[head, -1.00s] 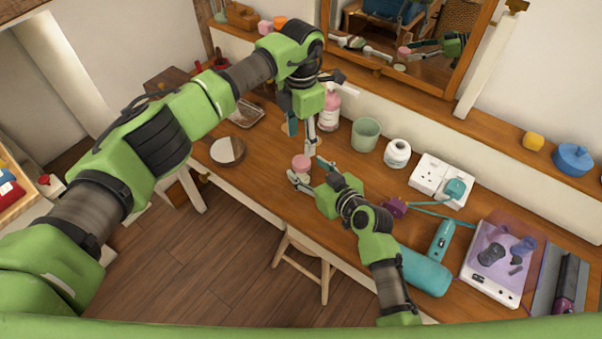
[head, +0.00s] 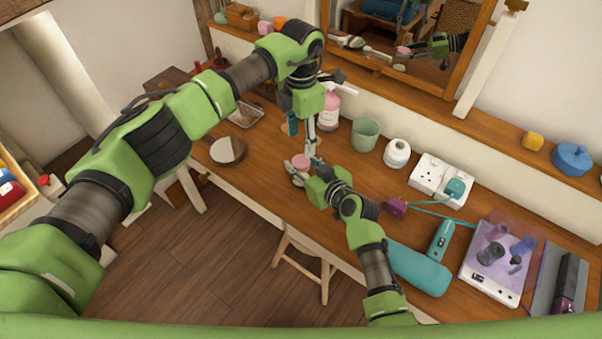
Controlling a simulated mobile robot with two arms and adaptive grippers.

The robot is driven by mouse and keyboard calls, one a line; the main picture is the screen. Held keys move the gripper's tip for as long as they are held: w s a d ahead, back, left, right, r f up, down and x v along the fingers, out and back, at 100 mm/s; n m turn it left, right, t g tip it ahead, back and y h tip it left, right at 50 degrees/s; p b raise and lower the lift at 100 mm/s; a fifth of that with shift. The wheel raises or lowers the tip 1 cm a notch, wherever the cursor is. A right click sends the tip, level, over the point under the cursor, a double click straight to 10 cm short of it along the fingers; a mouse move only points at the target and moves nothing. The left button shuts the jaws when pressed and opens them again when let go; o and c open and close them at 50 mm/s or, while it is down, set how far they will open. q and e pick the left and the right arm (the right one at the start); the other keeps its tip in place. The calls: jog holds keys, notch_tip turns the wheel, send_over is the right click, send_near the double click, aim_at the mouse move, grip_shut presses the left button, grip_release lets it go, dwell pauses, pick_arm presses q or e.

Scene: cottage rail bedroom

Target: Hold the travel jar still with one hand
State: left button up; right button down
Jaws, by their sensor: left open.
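The small travel jar with a pink lid (head: 301,161) stands upright near the front edge of the wooden table. My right gripper (head: 305,169) is low at the table, with its fingers close around the jar's near side. Whether they touch or grip the jar is too small to tell. My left gripper (head: 300,132) points down from above, just behind the jar. Its fingers are apart and it is empty. The jar's lower part is partly hidden by the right fingers.
A pink bottle (head: 329,108), a green cup (head: 365,134) and a white jar (head: 397,153) stand behind. A socket block (head: 436,177), teal hair dryer (head: 420,270) and purple tray (head: 497,262) are right.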

aim_at(301, 161)
dwell(0.3)
pick_arm(q)
jog(key=shift+f, duration=4)
jog(key=c, duration=1.1)
jog(key=n, duration=0.3)
jog(key=shift+c, duration=0.2)
jog(key=o, duration=1.2)
